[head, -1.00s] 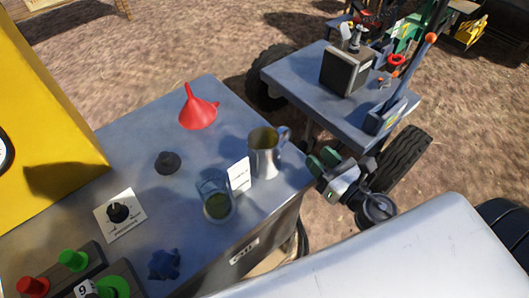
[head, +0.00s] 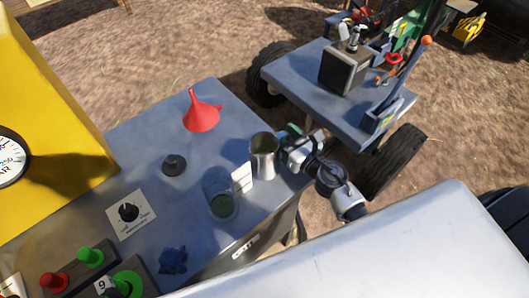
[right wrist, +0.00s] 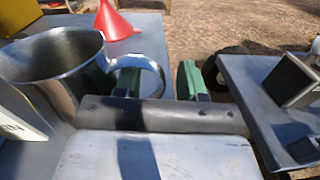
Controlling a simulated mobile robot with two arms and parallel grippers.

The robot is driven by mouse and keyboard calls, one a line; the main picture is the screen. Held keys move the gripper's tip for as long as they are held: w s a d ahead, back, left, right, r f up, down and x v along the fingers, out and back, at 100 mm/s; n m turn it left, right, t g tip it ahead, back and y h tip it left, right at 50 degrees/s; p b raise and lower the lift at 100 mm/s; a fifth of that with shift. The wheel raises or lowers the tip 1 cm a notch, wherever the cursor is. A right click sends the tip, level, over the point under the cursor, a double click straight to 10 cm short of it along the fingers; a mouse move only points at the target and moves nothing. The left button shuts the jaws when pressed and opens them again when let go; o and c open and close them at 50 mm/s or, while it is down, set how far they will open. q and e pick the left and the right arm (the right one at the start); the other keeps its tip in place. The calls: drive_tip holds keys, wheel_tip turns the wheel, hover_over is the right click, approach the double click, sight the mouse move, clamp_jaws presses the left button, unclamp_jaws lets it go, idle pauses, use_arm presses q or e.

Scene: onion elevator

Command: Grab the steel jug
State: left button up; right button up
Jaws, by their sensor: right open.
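The steel jug (head: 263,162) stands upright near the right edge of the blue-grey bench top (head: 225,115). Its handle is on the right, largely hidden by my right gripper (head: 290,140) in the head view. In the right wrist view the jug (right wrist: 60,75) fills the left side, with its curved handle (right wrist: 155,70) toward my right gripper (right wrist: 160,84). The gripper is open, with green fingers. One finger shows within the handle loop and the other to the right of it. Contact cannot be told. My left gripper is not in view.
A glass (head: 219,197) with green contents and a white card (head: 242,178) stand close left of the jug. A red funnel (head: 201,112) stands behind. A dark knob (head: 174,165) sits further left. A wheeled cart (head: 300,72) stands beyond a gap at the right.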

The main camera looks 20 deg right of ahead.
clamp_jaws()
drive_tip(key=shift+r, duration=0.15)
idle(0.4)
wheel_tip(320, 180, up, 4)
drive_tip(key=p, duration=0.3)
drive_tip(key=s+d+r, duration=0.6)
drive_tip(key=d, duration=0.3)
drive_tip(key=shift+s+d+r, duration=0.3)
drive_tip(key=shift+s+r, duration=0.05)
idle(0.7)
